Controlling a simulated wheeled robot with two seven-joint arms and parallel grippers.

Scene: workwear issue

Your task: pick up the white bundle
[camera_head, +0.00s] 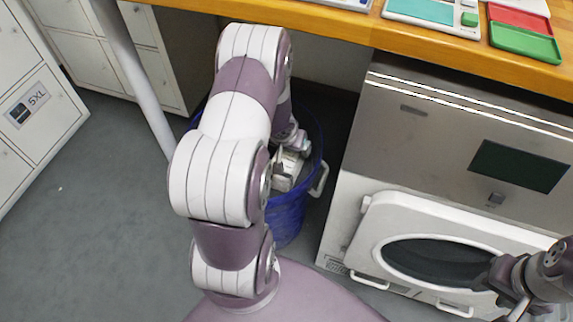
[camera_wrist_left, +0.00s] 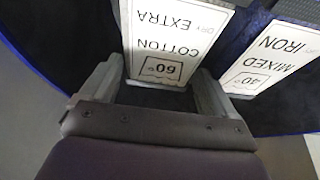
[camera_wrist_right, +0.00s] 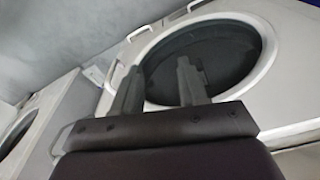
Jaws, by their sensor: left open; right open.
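No item is clearly recognisable as a white bundle. In the left wrist view, a white labelled face (camera_wrist_left: 165,40) reading "COTTON 60 EXTRA DRY" upside down shows between the fingers of my left gripper (camera_wrist_left: 157,88), which is open. A second white labelled face (camera_wrist_left: 270,60), reading "MIXED 40 IRON", lies to its right. In the head view my left arm reaches into the blue bin (camera_head: 287,222) and hides much of its inside; a whitish item (camera_head: 286,172) shows there. My right gripper (camera_wrist_right: 158,78) is open and empty in front of the machine's round door.
A front-loading machine (camera_head: 420,120) with a round door (camera_head: 385,215) stands right of the bin. A wooden counter (camera_head: 330,22) with red and green trays (camera_head: 525,42) runs above. White lockers (camera_head: 30,105) stand left. Grey floor (camera_head: 90,230) is clear at the left.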

